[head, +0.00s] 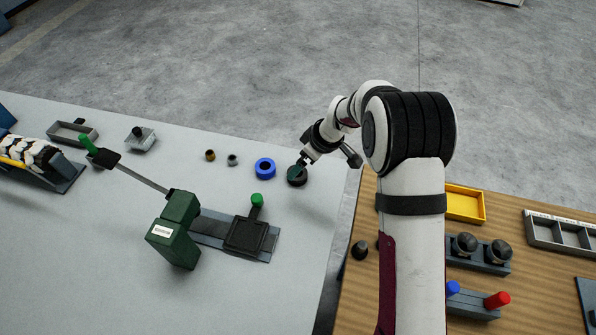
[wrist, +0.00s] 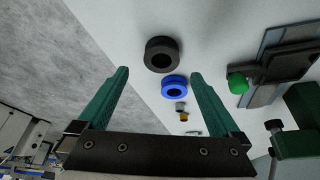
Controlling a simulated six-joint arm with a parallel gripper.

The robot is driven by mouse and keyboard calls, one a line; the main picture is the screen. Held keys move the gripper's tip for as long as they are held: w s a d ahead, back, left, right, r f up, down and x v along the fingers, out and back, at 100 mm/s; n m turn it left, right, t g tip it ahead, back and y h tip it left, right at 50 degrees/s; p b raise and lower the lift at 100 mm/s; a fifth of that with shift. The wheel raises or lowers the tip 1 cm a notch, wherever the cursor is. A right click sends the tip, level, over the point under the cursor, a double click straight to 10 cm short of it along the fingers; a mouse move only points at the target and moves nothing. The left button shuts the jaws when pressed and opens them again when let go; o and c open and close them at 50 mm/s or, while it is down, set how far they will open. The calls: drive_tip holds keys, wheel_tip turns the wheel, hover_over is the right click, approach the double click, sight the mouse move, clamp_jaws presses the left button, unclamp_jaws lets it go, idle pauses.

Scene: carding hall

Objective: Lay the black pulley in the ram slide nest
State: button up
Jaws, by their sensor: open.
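The black pulley (head: 297,176) lies flat on the pale table near its right edge, to the right of a blue pulley (head: 265,168). In the wrist view the black pulley (wrist: 161,54) lies beyond the fingertips, roughly in line with the gap between them. My gripper (head: 300,168) is open and empty, and in the head view it overlaps the black pulley's upper edge. Its green fingers (wrist: 158,75) stand wide apart in the wrist view. The ram slide (head: 247,235) has a dark square nest plate with a green knob (head: 257,200), beside a green press body (head: 176,232).
A brass piece (head: 210,155) and a grey piece (head: 232,160) stand left of the blue pulley. The press's long lever (head: 140,178) reaches up-left. Grey trays (head: 72,134) lie farther left. A wooden table (head: 357,290) with a yellow tray (head: 465,203) and holders is at right.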

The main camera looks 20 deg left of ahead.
sight(299, 176)
drive_tip(key=x, duration=0.5)
drive_tip(key=shift+s+d+f, duration=0.1)
drive_tip(key=shift+s+f, duration=0.1)
drive_tip(key=shift+f, duration=0.05)
clamp_jaws()
